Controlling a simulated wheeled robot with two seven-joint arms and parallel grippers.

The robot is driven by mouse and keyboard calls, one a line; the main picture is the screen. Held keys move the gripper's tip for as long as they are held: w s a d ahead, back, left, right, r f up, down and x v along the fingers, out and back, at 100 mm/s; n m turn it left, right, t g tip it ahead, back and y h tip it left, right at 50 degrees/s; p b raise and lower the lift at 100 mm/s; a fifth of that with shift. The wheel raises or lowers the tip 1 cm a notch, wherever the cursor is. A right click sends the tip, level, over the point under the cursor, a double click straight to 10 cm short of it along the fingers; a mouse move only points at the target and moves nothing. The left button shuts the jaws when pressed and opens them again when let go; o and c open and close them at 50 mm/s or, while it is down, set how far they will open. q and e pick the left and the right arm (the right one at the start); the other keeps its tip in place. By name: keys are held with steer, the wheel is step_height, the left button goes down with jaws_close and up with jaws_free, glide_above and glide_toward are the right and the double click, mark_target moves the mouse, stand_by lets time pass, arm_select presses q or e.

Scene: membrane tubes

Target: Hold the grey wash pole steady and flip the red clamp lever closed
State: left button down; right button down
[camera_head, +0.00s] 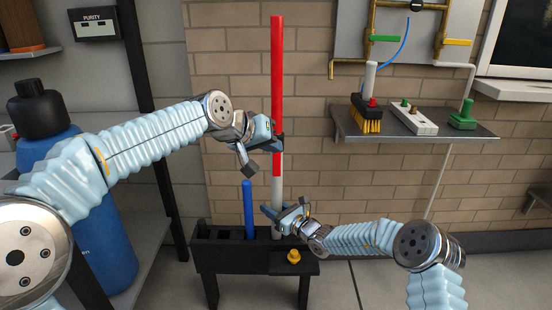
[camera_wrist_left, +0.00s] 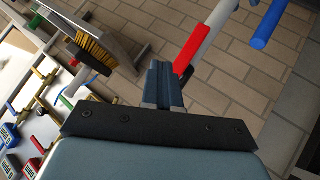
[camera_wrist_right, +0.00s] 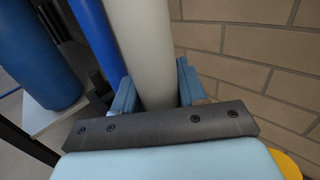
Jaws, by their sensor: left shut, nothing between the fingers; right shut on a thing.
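An upright pole stands in a black rack. Its lower length is grey (camera_head: 277,190) and its long upper length is red (camera_head: 277,70). I cannot make out a separate clamp lever on it. My right gripper (camera_head: 280,210) is shut on the grey lower length, which also shows between its fingers in the right wrist view (camera_wrist_right: 141,45). My left gripper (camera_head: 279,141) is shut and empty, beside the lower red part. In the left wrist view, the red end (camera_wrist_left: 188,52) is close by the left fingertips (camera_wrist_left: 161,78); I cannot tell whether they touch.
The black rack (camera_head: 225,262) also holds a blue pole (camera_head: 248,205) just left of the grey one. A yellow knob (camera_head: 294,256) sits at its front right. A blue cylinder (camera_head: 48,145) stands at left.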

arm_select(q)
steer(key=shift+s+r, duration=0.25)
steer(key=shift+r, duration=1)
steer(key=shift+s+r, duration=0.2)
steer(key=shift+r, duration=1.05)
arm_select(e)
steer(key=c, duration=0.5)
jaws_free()
steer(key=shift+c, duration=0.2)
steer(key=shift+s+d, duration=0.1)
